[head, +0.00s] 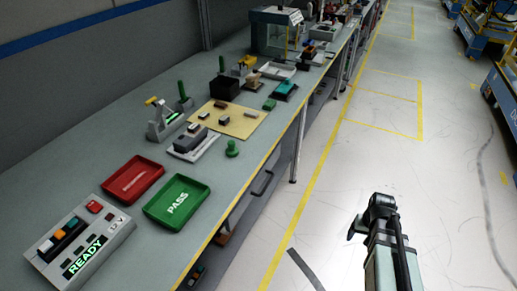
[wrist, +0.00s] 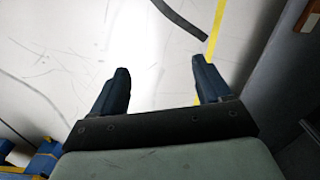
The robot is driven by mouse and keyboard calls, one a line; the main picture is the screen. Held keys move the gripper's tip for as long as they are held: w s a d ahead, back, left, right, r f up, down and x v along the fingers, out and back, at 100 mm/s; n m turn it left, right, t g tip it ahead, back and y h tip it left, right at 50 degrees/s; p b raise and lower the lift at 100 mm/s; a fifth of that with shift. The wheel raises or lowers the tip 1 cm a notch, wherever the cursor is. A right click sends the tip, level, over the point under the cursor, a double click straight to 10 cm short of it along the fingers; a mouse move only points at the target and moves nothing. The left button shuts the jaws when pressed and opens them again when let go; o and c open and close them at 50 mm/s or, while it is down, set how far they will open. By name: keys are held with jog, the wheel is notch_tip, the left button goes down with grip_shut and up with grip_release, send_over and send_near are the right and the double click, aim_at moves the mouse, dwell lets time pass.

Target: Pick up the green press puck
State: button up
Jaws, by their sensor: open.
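The green press puck (head: 232,148) looks like a small green piece with a knob on top. It stands on the grey bench (head: 222,190) in the head view, near the bench's yellow front edge and right of a white fixture. My gripper (head: 372,215) is out over the floor, to the right of the bench and well apart from the puck. In the wrist view my gripper (wrist: 158,80) is open and empty, with bare floor between its two dark fingers. The puck does not show in the wrist view.
A green PASS tray (head: 197,183), a red tray (head: 149,163) and a READY control box (head: 62,232) stand on the near bench. A tan mat (head: 240,125) with small parts lies behind the puck. Blue carts (head: 487,35) stand far right.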

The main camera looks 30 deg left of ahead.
jog(key=w+a+r+n+t, duration=0.1)
jog(key=w+a+r+n, duration=0.15)
jog(key=a+r, duration=0.3)
jog(key=w+a+r+n, duration=0.1)
jog(key=w+a+r, duration=0.25)
jog(key=a, duration=0.35)
jog(key=n+y, duration=0.3)
jog(key=n, duration=0.5)
send_near(232, 143)
jog(key=shift+x, duration=5.7)
jog(key=shift+w, duration=0.1)
jog(key=c, duration=1.2)
